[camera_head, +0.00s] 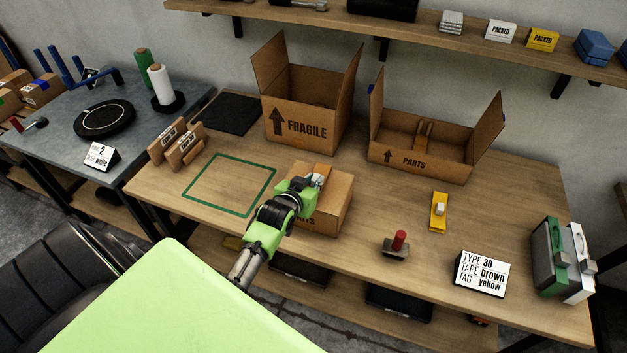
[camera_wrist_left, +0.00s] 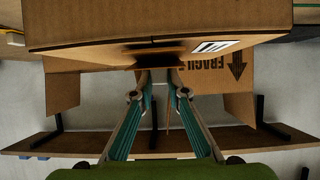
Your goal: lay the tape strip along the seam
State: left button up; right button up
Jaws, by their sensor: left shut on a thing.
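A closed cardboard box (camera_head: 335,209) stands on the bench, with part of its dark print showing. My left gripper (camera_head: 312,185) is over the top of this box and hides much of it. In the left wrist view the box (camera_wrist_left: 90,38) fills the upper part, with a white label (camera_wrist_left: 215,46) on it. The teal fingers of my left gripper (camera_wrist_left: 158,78) meet at the box edge, shut on a small brown piece, apparently the tape strip (camera_wrist_left: 157,66). Its length and the seam are hard to make out. My right gripper is not in view.
Open boxes marked FRAGILE (camera_head: 300,125) and PARTS (camera_head: 415,163) stand behind. A red-handled stamp (camera_head: 398,244), a yellow tool (camera_head: 438,212), a sign (camera_head: 482,274) and tape dispensers (camera_head: 562,262) are to the right. A green outlined square (camera_head: 188,194) at left is empty.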

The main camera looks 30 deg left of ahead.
pick_arm(q)
jog(key=o, duration=0.9)
jog(key=v, duration=1.2)
